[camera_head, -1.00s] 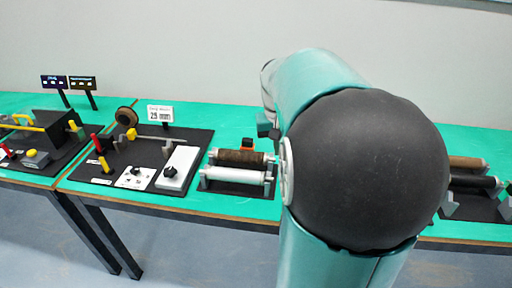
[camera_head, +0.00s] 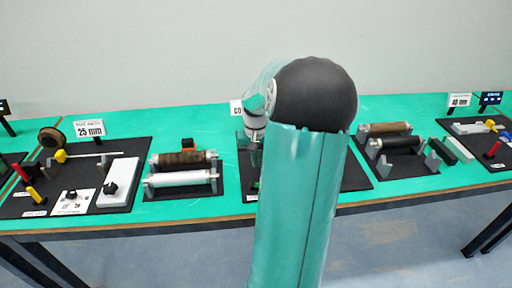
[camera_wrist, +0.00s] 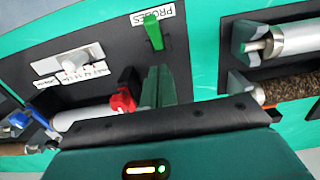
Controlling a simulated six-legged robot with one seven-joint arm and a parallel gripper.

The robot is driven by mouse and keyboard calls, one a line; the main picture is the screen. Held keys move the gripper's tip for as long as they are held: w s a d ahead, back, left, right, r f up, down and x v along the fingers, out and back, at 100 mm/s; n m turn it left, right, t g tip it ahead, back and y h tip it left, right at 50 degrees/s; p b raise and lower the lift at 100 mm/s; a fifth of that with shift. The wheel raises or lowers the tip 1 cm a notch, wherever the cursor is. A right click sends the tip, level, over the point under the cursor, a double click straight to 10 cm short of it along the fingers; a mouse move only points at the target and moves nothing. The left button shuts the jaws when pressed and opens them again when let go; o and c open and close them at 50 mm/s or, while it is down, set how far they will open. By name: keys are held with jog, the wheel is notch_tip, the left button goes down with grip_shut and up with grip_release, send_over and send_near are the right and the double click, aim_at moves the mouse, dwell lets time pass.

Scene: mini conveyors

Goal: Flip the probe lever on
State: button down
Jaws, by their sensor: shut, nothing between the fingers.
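The probe lever (camera_wrist: 154,32) is a small green lever beside the "PROBES" label (camera_wrist: 152,14), on a black panel at the top middle of the wrist view. It stands tilted, and I cannot tell its on or off position. My gripper (camera_wrist: 159,70) is shut and empty, its dark green fingers pointing towards the lever from below in that view. The fingertips appear close to the lever; contact is not clear. In the head view, my arm hides most of the black board (camera_head: 352,178) and the gripper.
In the wrist view, a red knob (camera_wrist: 123,100) sits left of the fingers, with a white sliding knob (camera_wrist: 75,62) farther left. A metal roller (camera_wrist: 293,38) stands at the right. In the head view, roller stands flank the board on the teal table (camera_head: 222,125).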

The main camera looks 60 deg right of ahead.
aim_at(257, 185)
jog(key=f, duration=0.1)
jog(key=s+a+f, duration=0.2)
jog(key=shift+a+f, duration=0.15)
jog(key=shift+f, duration=0.1)
jog(key=shift+a, duration=0.1)
